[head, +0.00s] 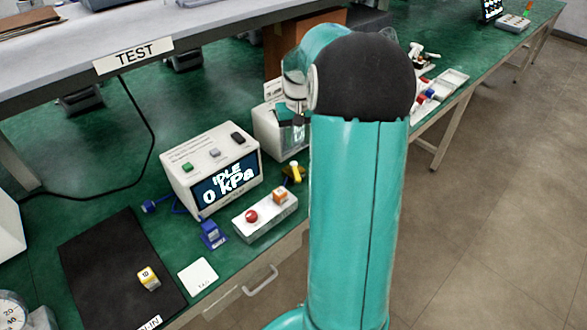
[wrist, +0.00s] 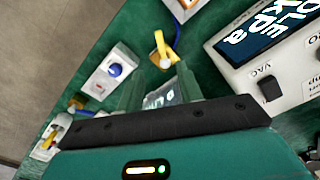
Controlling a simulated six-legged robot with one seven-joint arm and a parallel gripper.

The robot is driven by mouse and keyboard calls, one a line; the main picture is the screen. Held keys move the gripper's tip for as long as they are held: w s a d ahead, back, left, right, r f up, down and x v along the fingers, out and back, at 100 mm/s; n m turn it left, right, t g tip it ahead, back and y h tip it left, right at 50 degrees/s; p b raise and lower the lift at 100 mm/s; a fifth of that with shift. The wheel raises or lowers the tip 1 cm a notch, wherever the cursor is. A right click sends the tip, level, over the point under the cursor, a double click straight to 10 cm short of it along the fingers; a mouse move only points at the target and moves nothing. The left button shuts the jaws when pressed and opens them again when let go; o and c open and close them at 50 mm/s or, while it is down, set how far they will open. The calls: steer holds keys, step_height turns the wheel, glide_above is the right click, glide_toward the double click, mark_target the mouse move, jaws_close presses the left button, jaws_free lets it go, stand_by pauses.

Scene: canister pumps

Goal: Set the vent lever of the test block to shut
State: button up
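A yellow lever-like part (wrist: 163,50) stands by a blue tube, just ahead of my gripper (wrist: 160,80) in the wrist view. It also shows in the head view (head: 293,172), to the right of the display box (head: 212,165). It looks like the vent lever, but its setting cannot be told. The test block under it is not clearly visible. My gripper's fingers are apart, with a pale surface showing between them and nothing clearly held. In the head view my arm hides much of this area. The display box reads IDLE, 0 kPa.
A blue fitting (head: 212,235) and black mat (head: 115,270) lie left. A white block with a blue knob (wrist: 115,70) is beside my gripper. Floor is beyond the edge.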

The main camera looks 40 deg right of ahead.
mark_target(297, 175)
step_height(297, 175, down, 14)
steer(key=shift+r, duration=0.2)
stand_by(0.4)
jaws_close()
